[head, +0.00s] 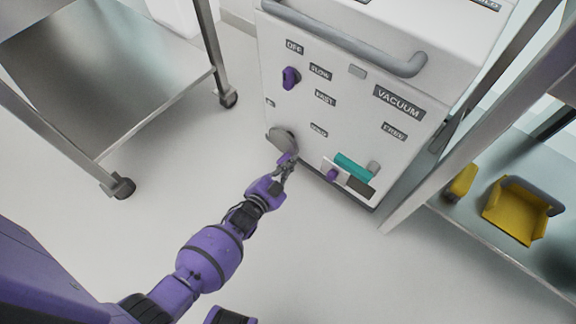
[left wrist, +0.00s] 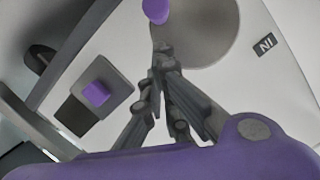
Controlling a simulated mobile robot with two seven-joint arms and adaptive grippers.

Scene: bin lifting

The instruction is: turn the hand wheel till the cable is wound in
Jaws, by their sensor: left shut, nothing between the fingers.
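The hand wheel (head: 281,138) is a grey disc low on the front of the white vacuum machine (head: 350,112). It also shows at the top of the left wrist view (left wrist: 198,30). A purple knob (left wrist: 155,10) sits at the wheel's edge. My left gripper (head: 288,161) is shut with nothing between its fingers. Its tips are at the wheel's lower edge, close to the purple knob; I cannot tell whether they touch. The cable is not clearly visible. My right gripper is not in view.
A purple dial (head: 291,77) is higher on the panel. A purple button (head: 333,174) and a teal part (head: 354,166) are to the right of the wheel. A wheeled metal table (head: 100,65) stands left, and a shelf with yellow bins (head: 513,213) stands right. The floor between is clear.

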